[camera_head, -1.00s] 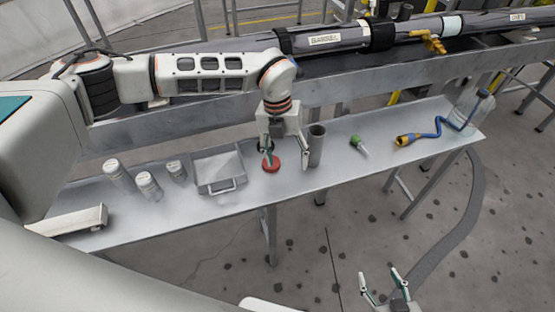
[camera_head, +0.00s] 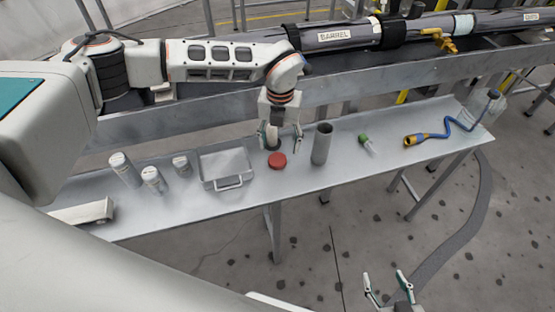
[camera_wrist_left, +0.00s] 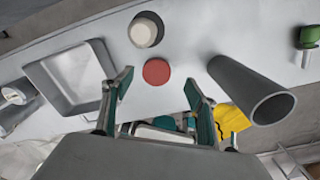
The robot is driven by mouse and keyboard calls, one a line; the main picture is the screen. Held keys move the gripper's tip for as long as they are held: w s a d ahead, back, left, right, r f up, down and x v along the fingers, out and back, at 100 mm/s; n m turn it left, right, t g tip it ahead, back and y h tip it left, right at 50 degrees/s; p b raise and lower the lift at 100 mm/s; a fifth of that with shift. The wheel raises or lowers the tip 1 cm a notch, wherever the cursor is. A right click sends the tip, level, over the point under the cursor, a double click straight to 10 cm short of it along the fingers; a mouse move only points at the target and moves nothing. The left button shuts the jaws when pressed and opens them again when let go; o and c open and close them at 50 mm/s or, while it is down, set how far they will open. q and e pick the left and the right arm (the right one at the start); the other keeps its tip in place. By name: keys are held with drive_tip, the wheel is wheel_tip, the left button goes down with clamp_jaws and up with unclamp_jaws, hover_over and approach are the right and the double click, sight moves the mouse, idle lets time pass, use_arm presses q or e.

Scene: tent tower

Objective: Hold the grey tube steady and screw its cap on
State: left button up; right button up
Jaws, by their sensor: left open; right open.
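The grey tube (camera_head: 322,145) stands upright on the metal bench, with its open mouth up. It also shows in the left wrist view (camera_wrist_left: 240,85). The round red cap (camera_head: 277,160) lies flat on the bench to the left of the tube. In the left wrist view the cap (camera_wrist_left: 156,72) appears between and beyond the fingers. My left gripper (camera_head: 281,141) is open and empty, above the cap and left of the tube, apart from both. My right gripper (camera_head: 388,288) is open and empty, low in the head view over the floor, away from the bench.
A metal tray (camera_head: 226,167) and several small canisters (camera_head: 124,169) stand left of the cap. A pale-topped cylinder (camera_wrist_left: 146,30) stands near the cap. Right of the tube are a green-topped item (camera_head: 366,143) and a blue hose with yellow end (camera_head: 440,136). A long barrel (camera_head: 350,36) lies behind.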

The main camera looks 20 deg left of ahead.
sight(277, 159)
use_arm(q)
drive_tip(key=shift+r, duration=0.1)
drive_tip(key=f, duration=0.2)
drive_tip(key=s+f, duration=0.1)
drive_tip(key=f, duration=0.1)
drive_tip(key=shift+s+a+f, duration=0.1)
drive_tip(key=shift+a+f, duration=0.05)
drive_tip(key=shift+a, duration=0.05)
drive_tip(key=shift+f, duration=0.5)
drive_tip(key=c, duration=0.9)
